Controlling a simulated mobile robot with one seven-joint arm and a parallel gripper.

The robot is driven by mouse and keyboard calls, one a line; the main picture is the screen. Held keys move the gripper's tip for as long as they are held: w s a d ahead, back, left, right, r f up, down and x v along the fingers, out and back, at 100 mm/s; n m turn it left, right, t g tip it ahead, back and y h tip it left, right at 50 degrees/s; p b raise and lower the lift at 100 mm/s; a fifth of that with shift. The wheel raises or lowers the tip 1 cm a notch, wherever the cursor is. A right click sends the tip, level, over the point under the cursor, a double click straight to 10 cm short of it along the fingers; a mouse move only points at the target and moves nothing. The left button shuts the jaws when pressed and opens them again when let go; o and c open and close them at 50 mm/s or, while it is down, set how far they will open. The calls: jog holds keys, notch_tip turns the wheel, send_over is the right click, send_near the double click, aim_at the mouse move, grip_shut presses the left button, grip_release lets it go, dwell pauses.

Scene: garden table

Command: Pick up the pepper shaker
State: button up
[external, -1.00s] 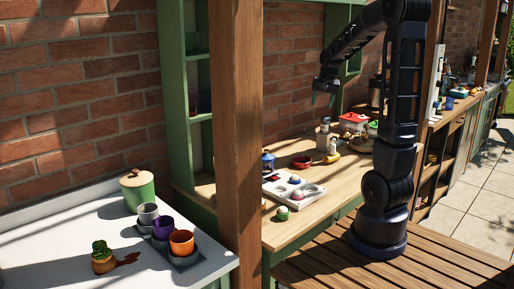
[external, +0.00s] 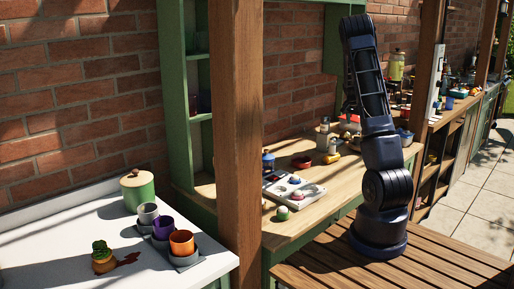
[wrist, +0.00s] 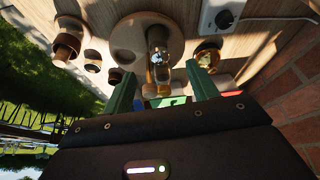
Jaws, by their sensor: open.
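In the wrist view the two green fingers of my gripper (wrist: 160,70) are spread open. A tall clear glass shaker-like object (wrist: 158,48) with amber tones shows between and beyond the fingertips, in front of a round wooden board (wrist: 124,36). It may be the pepper shaker, but I cannot tell for sure. No contact with the fingers is visible. A second rounded glass item (wrist: 207,56) is just beyond the right finger. In the external view my arm hides most of the gripper.
Several brown cups (wrist: 67,48) stand left of the board in the wrist view. A white box with a dial (wrist: 222,17) is at the top, and the brick wall (wrist: 298,105) is at right.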

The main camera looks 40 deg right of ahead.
aim_at(357, 132)
jog(key=x, duration=0.6)
jog(key=shift+s+d+r, duration=0.1)
jog(key=shift+d, duration=0.1)
jog(key=shift+d+x, duration=0.25)
jog(key=shift+x, duration=2.3)
jog(key=shift+r, duration=0.1)
jog(key=shift+c, duration=0.5)
jog(key=c, duration=1)
